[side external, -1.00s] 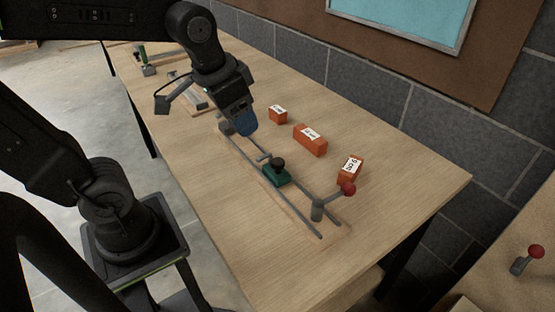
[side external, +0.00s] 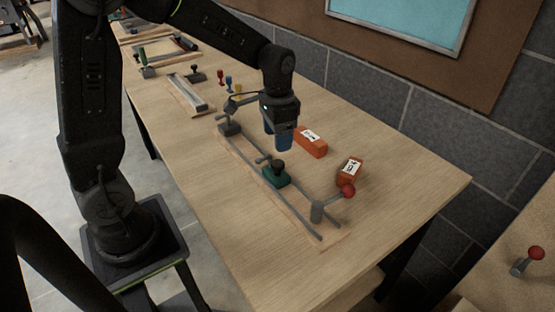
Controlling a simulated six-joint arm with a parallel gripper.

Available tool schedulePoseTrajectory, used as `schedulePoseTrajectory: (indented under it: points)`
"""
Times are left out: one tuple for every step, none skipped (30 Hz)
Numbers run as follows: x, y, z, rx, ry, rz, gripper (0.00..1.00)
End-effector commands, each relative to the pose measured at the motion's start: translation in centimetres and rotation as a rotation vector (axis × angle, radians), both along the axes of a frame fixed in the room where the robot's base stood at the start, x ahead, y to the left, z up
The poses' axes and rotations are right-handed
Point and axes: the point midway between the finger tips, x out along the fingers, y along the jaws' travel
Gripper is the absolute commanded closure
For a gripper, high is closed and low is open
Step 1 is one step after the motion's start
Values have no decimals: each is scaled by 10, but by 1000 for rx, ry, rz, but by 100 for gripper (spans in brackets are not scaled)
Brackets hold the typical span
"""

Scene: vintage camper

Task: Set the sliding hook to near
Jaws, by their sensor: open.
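The sliding hook appears to be the dark green carriage (side external: 276,179) with a black knob and a small grey bar beside it. It sits around the middle of two parallel grey rails (side external: 298,212) on the wooden table. My gripper (side external: 283,146), with blue fingers pointing down, is above the table, just behind the carriage in the picture and apart from it. It is open and holds nothing visible. Two orange label blocks, a middle one (side external: 310,142) and a right one (side external: 350,171), stand along the rails; their writing is too small to read.
Other fixtures, including a grey-railed board (side external: 187,93), lie farther left. A grey block wall (side external: 395,112) bounds the table behind.

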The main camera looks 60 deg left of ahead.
Motion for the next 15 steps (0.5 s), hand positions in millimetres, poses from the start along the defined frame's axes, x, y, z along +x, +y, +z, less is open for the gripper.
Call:
schedulePoseTrajectory:
  points:
    - [0, 0, -12, -1, 5, 0, 37]
    - [-1, 0, -18, -1, 6, 0, 37]
    - [-1, 0, -27, -1, 6, 0, 37]
    - [-1, 0, -33, -1, 5, 0, 37]
    - [-1, 0, -38, -1, 5, 0, 37]
    - [-1, 0, -45, -1, 5, 0, 37]
    - [-1, 0, -50, -1, 4, 0, 37]
    - [-1, 0, -55, -1, 4, 0, 37]
    - [-1, 0, -60, 0, 3, 0, 37]
    - [0, 0, -64, -1, 2, 0, 37]
    - [0, 0, -67, 0, 3, 0, 37]
    - [0, 0, -71, 0, 1, 0, 37]
    - [0, 0, -73, 0, 1, 0, 37]
    - [0, 0, -75, 0, 1, 0, 37]
    - [0, 0, -77, 0, 0, 0, 37]
